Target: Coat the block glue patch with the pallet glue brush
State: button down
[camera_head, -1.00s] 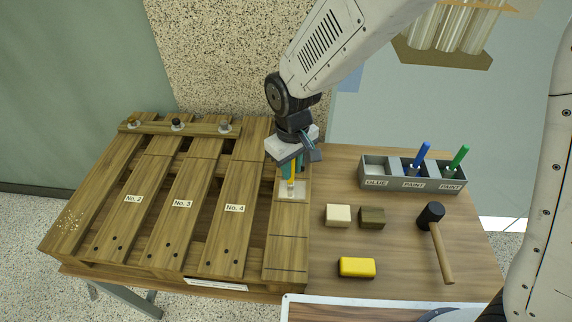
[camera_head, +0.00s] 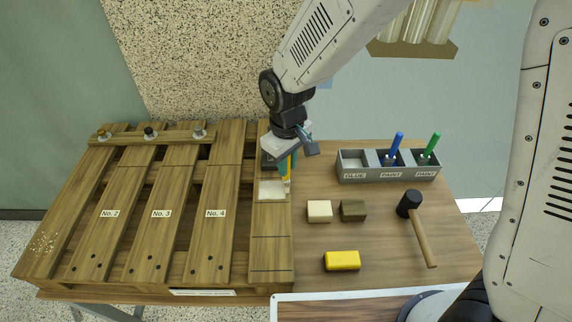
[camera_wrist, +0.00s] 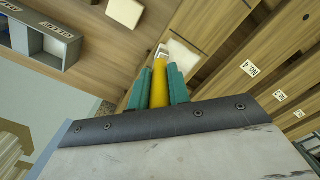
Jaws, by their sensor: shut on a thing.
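My gripper (camera_head: 287,163) is shut on the yellow-handled glue brush (camera_head: 288,178), which points down with its tip at the right edge of the pale glue patch (camera_head: 270,191). The patch lies on the right-hand board of the pallet (camera_head: 270,222). In the wrist view the yellow handle (camera_wrist: 159,88) sits between my teal fingers (camera_wrist: 159,92), and part of the patch (camera_wrist: 184,57) shows behind it. I cannot tell whether the bristles touch the surface or how much of the patch is coated.
A grey holder (camera_head: 388,168) has an empty GLUE slot and two PAINT slots with a blue brush (camera_head: 394,150) and a green brush (camera_head: 431,150). A cream block (camera_head: 319,211), dark block (camera_head: 353,210), yellow block (camera_head: 342,260) and mallet (camera_head: 418,228) lie on the table's right.

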jog(key=shift+w+a, duration=0.55)
jog(key=shift+a, duration=3.05)
jog(key=shift+d, duration=3.65)
jog(key=shift+r, duration=3.5)
